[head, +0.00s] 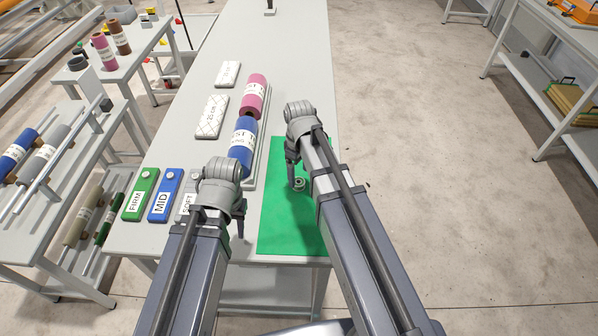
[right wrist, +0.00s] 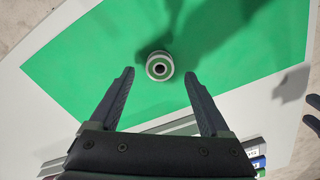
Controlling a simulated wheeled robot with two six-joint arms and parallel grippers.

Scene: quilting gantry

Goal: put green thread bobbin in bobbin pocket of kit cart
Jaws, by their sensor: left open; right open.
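The green thread bobbin (right wrist: 160,66) stands on the green mat (right wrist: 90,62), pale-rimmed with a green ring and a dark centre hole. It also shows in the head view (head: 299,184), partly beside my right gripper (head: 292,172). In the right wrist view my right gripper (right wrist: 160,88) is open, with the bobbin just beyond and between its fingertips, not gripped. My left gripper (head: 239,228) is over the near table edge, left of the mat, and holds nothing visible; its fingers also show at the right edge of the wrist view. I cannot identify the kit cart's bobbin pocket.
Pink (head: 254,92) and blue (head: 243,140) rolls lie on a tray left of the mat. FIRM (head: 139,196), MID (head: 165,194) and SOFT blocks lie at the table's left. Racks of rolls stand further left. Open floor (head: 410,150) lies to the right.

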